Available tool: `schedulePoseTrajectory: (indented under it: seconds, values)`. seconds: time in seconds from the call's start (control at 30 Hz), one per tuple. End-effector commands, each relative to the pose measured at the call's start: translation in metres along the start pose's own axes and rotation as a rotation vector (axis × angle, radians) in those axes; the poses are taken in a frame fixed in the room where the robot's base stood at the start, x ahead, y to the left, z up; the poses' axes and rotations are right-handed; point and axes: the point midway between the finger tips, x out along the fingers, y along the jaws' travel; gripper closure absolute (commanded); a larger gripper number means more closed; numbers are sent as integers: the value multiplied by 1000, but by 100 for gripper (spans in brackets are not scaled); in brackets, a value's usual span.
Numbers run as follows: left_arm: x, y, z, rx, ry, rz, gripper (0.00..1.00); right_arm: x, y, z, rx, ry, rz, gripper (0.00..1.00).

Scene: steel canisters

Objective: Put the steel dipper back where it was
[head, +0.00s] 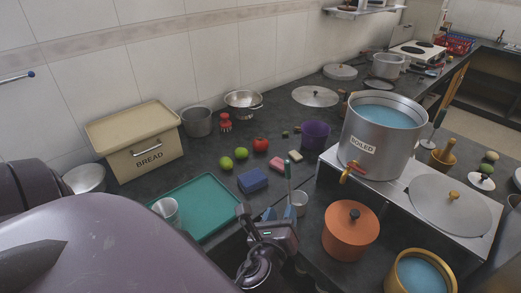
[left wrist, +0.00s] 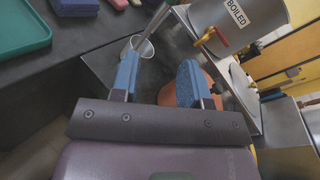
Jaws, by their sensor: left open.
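The steel dipper appears as a small steel cup (head: 300,203) with a long thin handle (head: 288,171) rising from it, on the dark counter left of the orange pot. The cup also shows in the left wrist view (left wrist: 146,47), with the handle slanting up right. I cannot tell whether handle and cup are one piece. My left gripper (head: 279,213) is open, its blue fingertips close to the cup and handle. In the left wrist view the gap between the fingers (left wrist: 158,66) is empty. My right gripper is not in view.
A large steel pot (head: 366,152) labelled BOILED, with a tap, stands on a steel stand. An orange lidded pot (head: 350,232) and brass-rimmed pot (head: 420,272) are close on the right. A green tray (head: 211,190) holds a metal cup (head: 166,211). A blue block (head: 253,181) lies behind.

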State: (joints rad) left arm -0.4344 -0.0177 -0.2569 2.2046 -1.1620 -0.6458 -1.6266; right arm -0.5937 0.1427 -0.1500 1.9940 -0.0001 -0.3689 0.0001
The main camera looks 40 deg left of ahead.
Motion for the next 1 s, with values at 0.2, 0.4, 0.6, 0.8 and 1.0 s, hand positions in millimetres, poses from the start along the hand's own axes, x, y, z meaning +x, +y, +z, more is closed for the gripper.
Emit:
schedulePoseTrajectory:
  seconds: [0.2,0.4,0.6,0.8,1.0]
  values:
    - [-5,34,-55,-604,225,40,58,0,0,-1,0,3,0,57]
    - [-17,65,-94,-1183,382,178,58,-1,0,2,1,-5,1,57]
    - [-32,96,-122,-1756,461,393,58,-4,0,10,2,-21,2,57]
    - [-42,118,-136,-2167,459,580,58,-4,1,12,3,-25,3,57]
    - [-46,124,-140,-2310,445,651,58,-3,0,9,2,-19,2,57]
